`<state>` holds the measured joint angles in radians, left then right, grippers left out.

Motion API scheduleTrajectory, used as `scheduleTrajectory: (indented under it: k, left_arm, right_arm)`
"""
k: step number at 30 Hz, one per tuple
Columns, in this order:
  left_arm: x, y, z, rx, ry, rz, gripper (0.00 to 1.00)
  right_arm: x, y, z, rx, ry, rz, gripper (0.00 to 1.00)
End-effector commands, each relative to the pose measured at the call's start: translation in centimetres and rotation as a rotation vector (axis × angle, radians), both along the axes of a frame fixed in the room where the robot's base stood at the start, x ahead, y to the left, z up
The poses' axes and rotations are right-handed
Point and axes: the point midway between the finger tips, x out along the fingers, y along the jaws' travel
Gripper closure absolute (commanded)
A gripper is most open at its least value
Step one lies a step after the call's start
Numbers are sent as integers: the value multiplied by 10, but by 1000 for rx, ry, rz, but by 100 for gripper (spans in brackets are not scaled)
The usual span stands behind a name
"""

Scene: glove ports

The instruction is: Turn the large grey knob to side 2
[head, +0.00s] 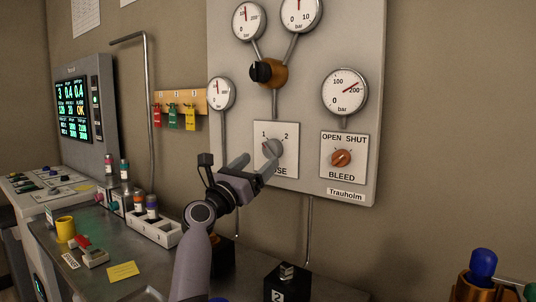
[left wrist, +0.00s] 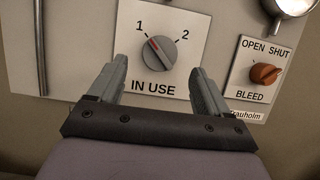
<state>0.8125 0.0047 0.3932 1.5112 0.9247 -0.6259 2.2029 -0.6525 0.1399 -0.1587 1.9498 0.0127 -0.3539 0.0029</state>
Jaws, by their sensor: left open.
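The large grey knob (head: 272,148) sits on a white plate (head: 290,168) marked 1 and 2, low on the grey wall panel. In the left wrist view the grey knob (left wrist: 159,50) shows whole, with its red pointer line aimed up-left toward 1. The words IN USE stand below it. My left gripper (head: 256,162) is open in front of the plate. In the left wrist view its two fingers (left wrist: 158,86) stand apart, left and right of the knob and lower in the picture, with nothing between them. My right gripper does not show.
An orange BLEED knob (head: 341,158) is right of the plate. A black valve handle (head: 261,71) and several gauges (head: 345,92) are above. Coloured tags (head: 174,116) hang at left. The bench below holds a bottle rack (head: 153,227), a yellow cup (head: 65,229) and a black box (head: 287,284).

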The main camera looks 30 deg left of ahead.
Motion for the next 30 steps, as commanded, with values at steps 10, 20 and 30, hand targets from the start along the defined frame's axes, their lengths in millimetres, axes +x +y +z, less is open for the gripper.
scheduleTrajectory:
  k: [10,20,30]
  left_arm:
    - [35,-5,15,0,-1,0,22]
    - [43,-6,18,1,0,1,22]
    - [42,-6,17,1,0,1,77]
  right_arm:
    - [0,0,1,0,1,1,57]
    - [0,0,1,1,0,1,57]
    - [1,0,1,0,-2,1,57]
